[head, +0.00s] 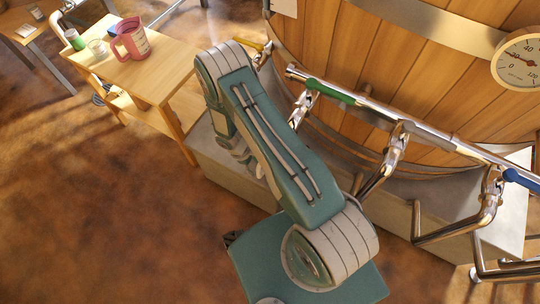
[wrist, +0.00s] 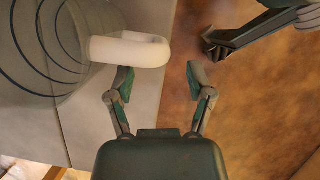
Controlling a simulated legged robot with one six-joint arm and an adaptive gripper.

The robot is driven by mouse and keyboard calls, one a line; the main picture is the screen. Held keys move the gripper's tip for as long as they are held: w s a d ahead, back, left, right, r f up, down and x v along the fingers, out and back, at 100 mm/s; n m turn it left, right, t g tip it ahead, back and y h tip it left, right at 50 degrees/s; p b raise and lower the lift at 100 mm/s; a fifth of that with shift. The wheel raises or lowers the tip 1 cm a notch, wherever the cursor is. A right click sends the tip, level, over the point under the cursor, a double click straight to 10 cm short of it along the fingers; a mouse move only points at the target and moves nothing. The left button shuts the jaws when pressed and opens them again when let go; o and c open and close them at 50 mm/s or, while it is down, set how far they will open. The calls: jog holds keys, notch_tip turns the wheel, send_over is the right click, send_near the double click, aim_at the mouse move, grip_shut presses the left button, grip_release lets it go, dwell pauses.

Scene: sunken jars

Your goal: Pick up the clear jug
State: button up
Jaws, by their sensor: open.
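The clear jug (wrist: 60,45) fills the upper left of the wrist view, see-through with dark rings and a thick pale handle (wrist: 130,50) that points right. It is cut off by the frame's edge. My gripper (wrist: 159,80) is open and empty, with its fingertips just below the handle in the picture. The left fingertip is close to the handle; I cannot tell whether they touch.
A pale stone ledge (head: 215,165) runs under a large wooden vat (head: 400,55) with metal pipes (head: 390,110) and a gauge (head: 518,60). A wooden table (head: 168,68) at the upper left holds a pink jug (head: 133,40) and small containers. The brown floor at left is clear.

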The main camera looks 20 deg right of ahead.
jog(key=x, duration=0.4)
jog(key=shift+s+f, duration=0.15)
jog(key=shift+f, duration=0.15)
grip_shut()
jog(key=shift+r, duration=0.15)
